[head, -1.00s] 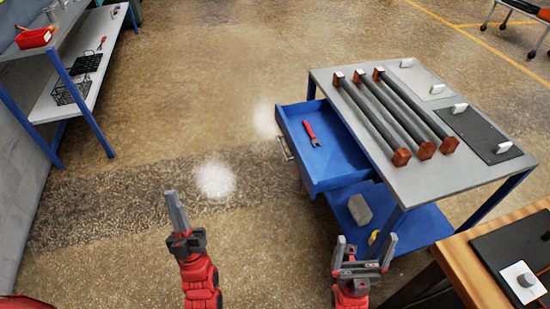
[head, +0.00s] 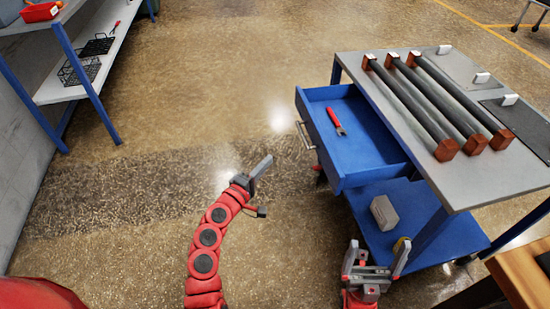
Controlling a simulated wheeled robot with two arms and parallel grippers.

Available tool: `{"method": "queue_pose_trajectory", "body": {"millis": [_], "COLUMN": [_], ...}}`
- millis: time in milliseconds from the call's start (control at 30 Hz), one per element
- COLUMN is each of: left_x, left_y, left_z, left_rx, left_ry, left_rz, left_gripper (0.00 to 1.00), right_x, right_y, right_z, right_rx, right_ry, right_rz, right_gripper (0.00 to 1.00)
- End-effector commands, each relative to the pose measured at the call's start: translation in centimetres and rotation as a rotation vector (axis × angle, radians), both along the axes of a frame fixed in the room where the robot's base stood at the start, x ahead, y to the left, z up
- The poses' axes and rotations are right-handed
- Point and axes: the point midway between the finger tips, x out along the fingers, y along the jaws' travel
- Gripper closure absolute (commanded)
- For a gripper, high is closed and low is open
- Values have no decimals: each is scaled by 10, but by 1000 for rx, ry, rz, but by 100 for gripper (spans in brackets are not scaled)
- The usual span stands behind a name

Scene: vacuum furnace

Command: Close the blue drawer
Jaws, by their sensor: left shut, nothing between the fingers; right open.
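The blue drawer (head: 352,140) stands pulled out from the left side of the grey-topped cart (head: 455,172). A red-handled tool (head: 336,122) lies inside it. Its metal handle (head: 305,135) is on the drawer's left front face. My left gripper (head: 262,166) is shut and empty, with its fingers pointing up and right. It is to the left of the drawer front, a little below the handle in the picture, and appears apart from it. My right gripper (head: 376,260) is open and empty, in front of the cart's lower shelf.
Three dark bars with copper-coloured ends (head: 425,108) lie on the cart top. A grey block (head: 384,212) sits on the blue lower shelf (head: 420,225). A wooden table (head: 520,275) is at lower right, a shelf rack (head: 90,70) at upper left. Floor left of the drawer is clear.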

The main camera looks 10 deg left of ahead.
Motion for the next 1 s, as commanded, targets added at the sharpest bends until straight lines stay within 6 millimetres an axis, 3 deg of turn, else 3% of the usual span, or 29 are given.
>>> {"method": "queue_pose_trajectory", "body": {"millis": [433,700,1000], "left_x": [81,89,90], "left_y": [-42,-73,-77], "left_z": [0,2,1], "left_rx": [3,4,4], "left_ry": [0,-3,-2], "left_rz": [1,3,5], "left_gripper": [100,100,100], "right_x": [0,0,0], "right_y": [0,0,0], "right_z": [-6,-2,-2], "right_rx": [0,0,0], "right_ry": [0,0,0], "right_rz": [0,0,0], "right_gripper": [0,0,0]}}
